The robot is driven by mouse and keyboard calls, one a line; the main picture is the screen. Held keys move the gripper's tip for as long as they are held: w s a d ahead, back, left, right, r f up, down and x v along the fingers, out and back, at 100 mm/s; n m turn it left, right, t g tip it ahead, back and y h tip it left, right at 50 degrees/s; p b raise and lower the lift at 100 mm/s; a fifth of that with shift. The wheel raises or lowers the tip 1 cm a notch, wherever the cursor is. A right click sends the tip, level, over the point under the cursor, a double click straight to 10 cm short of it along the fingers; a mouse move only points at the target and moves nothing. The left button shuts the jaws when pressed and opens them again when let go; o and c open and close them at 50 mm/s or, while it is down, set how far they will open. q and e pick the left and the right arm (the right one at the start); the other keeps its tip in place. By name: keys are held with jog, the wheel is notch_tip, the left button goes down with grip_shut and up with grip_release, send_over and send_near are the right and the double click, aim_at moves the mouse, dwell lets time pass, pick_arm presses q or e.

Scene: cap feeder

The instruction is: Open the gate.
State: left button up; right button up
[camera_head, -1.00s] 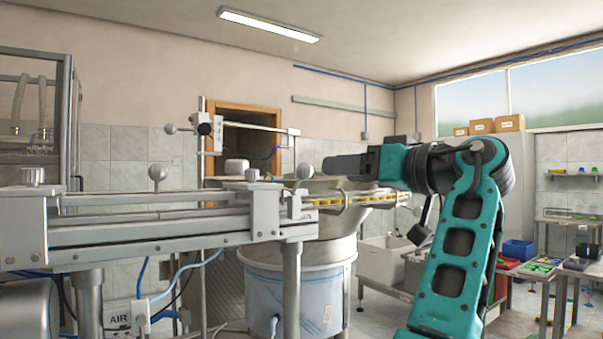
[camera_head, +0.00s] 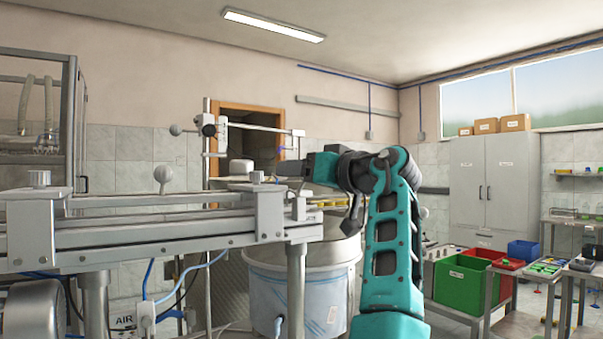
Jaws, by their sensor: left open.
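My teal arm rises from the bottom, right of centre, and ends in my dark left gripper (camera_head: 287,168). The gripper points left at the right end of the metal feed rail (camera_head: 150,232), near a metal bracket (camera_head: 269,213) with a small knob. The gripper is small and side-on, so the gap between its fingers does not show clearly. I cannot tell for certain which part is the gate; it may be at this bracket. Yellow caps (camera_head: 327,204) lie on the track behind, partly hidden by my arm. My right gripper is not in view.
A large round feeder bowl (camera_head: 300,282) stands below the rail end. Rods with ball knobs (camera_head: 163,178) stick up above the rail. A green bin (camera_head: 461,285), a red bin and a blue bin stand at the right, with a white cabinet behind.

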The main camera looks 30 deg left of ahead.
pick_arm(q)
jog(key=shift+c, duration=0.2)
grip_shut()
